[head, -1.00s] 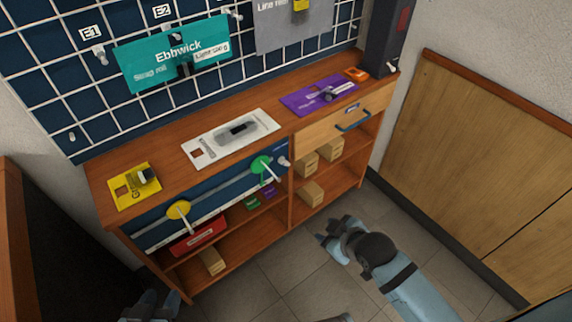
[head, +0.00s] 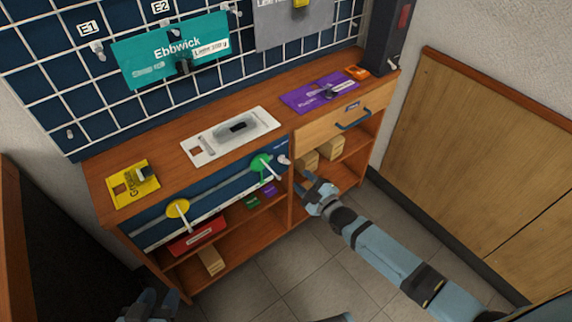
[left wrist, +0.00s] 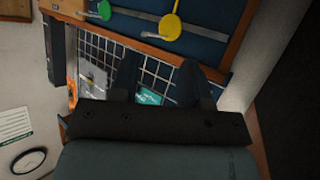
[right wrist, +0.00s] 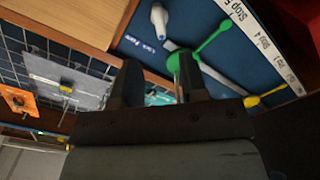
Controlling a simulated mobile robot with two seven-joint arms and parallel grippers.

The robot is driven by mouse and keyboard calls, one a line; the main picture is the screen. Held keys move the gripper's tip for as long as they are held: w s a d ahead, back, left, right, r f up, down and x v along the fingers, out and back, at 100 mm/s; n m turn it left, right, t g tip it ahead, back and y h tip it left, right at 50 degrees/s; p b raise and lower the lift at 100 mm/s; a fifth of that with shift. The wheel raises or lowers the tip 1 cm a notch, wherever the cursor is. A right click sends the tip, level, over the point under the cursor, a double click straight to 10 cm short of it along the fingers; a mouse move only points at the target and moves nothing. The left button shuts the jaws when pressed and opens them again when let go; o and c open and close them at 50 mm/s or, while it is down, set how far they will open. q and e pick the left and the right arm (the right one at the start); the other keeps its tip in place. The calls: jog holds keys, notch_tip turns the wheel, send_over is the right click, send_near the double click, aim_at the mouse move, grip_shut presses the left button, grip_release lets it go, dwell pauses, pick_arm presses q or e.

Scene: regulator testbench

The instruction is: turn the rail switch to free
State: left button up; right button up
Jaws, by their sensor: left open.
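The rail switch, a small pale knob (head: 283,159), sits at the right end of the blue front panel (head: 150,232). In the right wrist view the knob (right wrist: 158,16) is near the top, with a lettered label beside it that looks like "Lock Free". My right gripper (head: 312,184) is open and empty, in front of the bench, below and right of the knob and apart from it. Its fingers show in the right wrist view (right wrist: 160,82). My left gripper (head: 152,303) is open and empty, low at the left, away from the bench.
A green disc lever (head: 262,166) sits just left of the knob, and a yellow disc lever (head: 178,208) further left on the rail. A drawer with a blue handle (head: 353,120) is to the right. Shelves below hold wooden blocks (head: 330,147) and a red box (head: 197,236).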

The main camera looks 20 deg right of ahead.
aim_at(286, 163)
jog(key=b+x, duration=0.1)
jog(key=x, duration=0.7)
jog(key=shift+f+b, duration=0.1)
jog(key=shift+b, duration=0.25)
jog(key=shift+w+a, duration=0.2)
jog(key=shift+w, duration=0.25)
pick_arm(q)
jog(key=d+r+t, duration=0.1)
jog(key=w+r+h, duration=0.1)
jog(key=r, duration=0.1)
jog(key=shift+w+d+t, duration=0.2)
jog(key=shift+d+t, duration=0.15)
jog(key=shift+t, duration=0.05)
pick_arm(e)
grip_shut()
